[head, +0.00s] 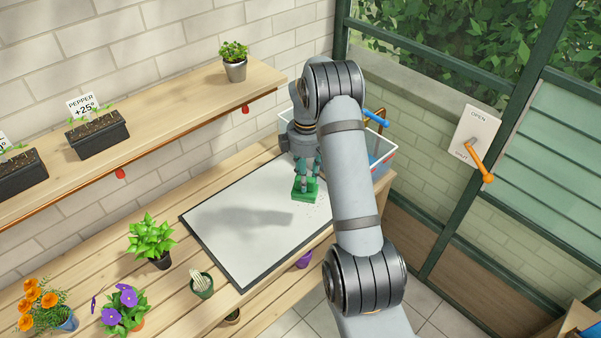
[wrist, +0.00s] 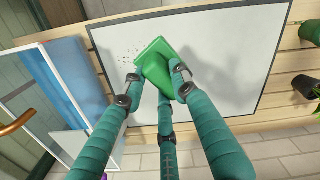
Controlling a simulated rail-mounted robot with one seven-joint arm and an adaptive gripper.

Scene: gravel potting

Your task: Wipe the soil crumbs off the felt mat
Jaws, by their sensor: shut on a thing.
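The felt mat (head: 244,238) is pale grey with a dark border and lies on the slatted wooden bench; it also shows in the wrist view (wrist: 232,60). My gripper (head: 305,177) is over the mat's right end, pointing down. Its green fingers are shut on a green cloth or pad (head: 305,194), seen closer in the wrist view (wrist: 157,55). The pad appears to be at the mat's surface, though contact is hard to confirm. Brown soil crumbs (wrist: 131,53) are scattered beside the pad in the wrist view. In the head view small specks (head: 318,203) show just right of it.
A clear-walled bin with blue inside (head: 379,161) stands beyond the mat's right end, partly behind my arm. A cactus pot (head: 202,285), a leafy plant (head: 151,238) and purple flowers (head: 124,307) stand left of the mat. A shelf (head: 150,120) runs along the wall. The mat's left part is clear.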

